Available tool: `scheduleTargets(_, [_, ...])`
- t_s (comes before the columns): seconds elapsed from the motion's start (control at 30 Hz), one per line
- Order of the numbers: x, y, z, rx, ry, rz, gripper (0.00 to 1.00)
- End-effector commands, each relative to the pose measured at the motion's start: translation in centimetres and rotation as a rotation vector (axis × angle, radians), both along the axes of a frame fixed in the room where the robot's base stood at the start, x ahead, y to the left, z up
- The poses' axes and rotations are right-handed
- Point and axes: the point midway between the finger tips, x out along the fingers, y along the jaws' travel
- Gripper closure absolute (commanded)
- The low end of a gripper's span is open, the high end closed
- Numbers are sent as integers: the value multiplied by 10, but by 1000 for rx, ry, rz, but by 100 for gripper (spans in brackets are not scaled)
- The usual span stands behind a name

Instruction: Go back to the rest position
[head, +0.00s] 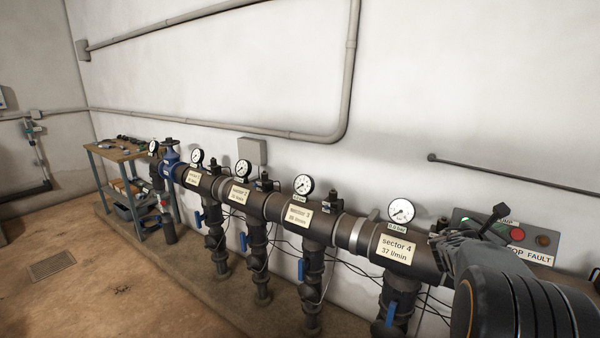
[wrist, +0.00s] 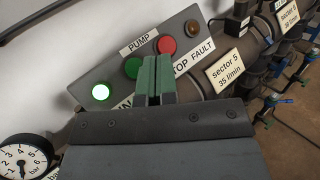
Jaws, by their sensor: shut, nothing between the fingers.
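My gripper (wrist: 153,80) shows in the wrist view with its two green-tipped fingers together and nothing between them. The fingers overlap the lower part of the pump panel (wrist: 185,85) in the picture, covering part of its labels. I cannot tell whether they touch it. In the head view my gripper (head: 465,245) is at the lower right, dark, with its fingertips hard to make out. It hides the left part of the panel there.
The panel has a lit green button (wrist: 100,92), a darker green button (wrist: 132,67), a red button (wrist: 166,45) and an amber lamp (wrist: 193,28). The dark manifold pipe (head: 265,205), with gauges (head: 401,211) and blue-handled valves, runs along the wall. Floor (head: 130,280) at left is mostly clear.

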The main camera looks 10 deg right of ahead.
Motion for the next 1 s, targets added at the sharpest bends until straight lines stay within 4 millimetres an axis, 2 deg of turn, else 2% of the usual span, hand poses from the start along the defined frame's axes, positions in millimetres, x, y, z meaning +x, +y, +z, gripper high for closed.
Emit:
scheduleTargets(0.1, [-29, 3, -43, 221, -200, -135, 100])
scheduleTargets(0.17, [-47, 15, -59, 345, -336, -228, 100])
scheduleTargets(0.27, [-71, 50, -80, 554, -572, -389, 100])
scheduleTargets(0.37, [-90, 98, -94, 750, -789, -558, 100])
scheduleTargets(0.43, [-100, 137, -100, 886, -929, -679, 100])
scheduleTargets(0.6, [-119, 237, -99, 1191, -1176, -972, 100])
scheduleTargets(0.7, [-128, 291, -89, 1355, -1246, -1116, 100])
scheduleTargets(0.8, [-139, 337, -74, 1503, -1256, -1205, 100])
scheduleTargets(0.9, [-147, 366, -58, 1607, -1230, -1207, 100])
scheduleTargets(1.0, [-150, 378, -43, 1659, -1211, -1150, 100])
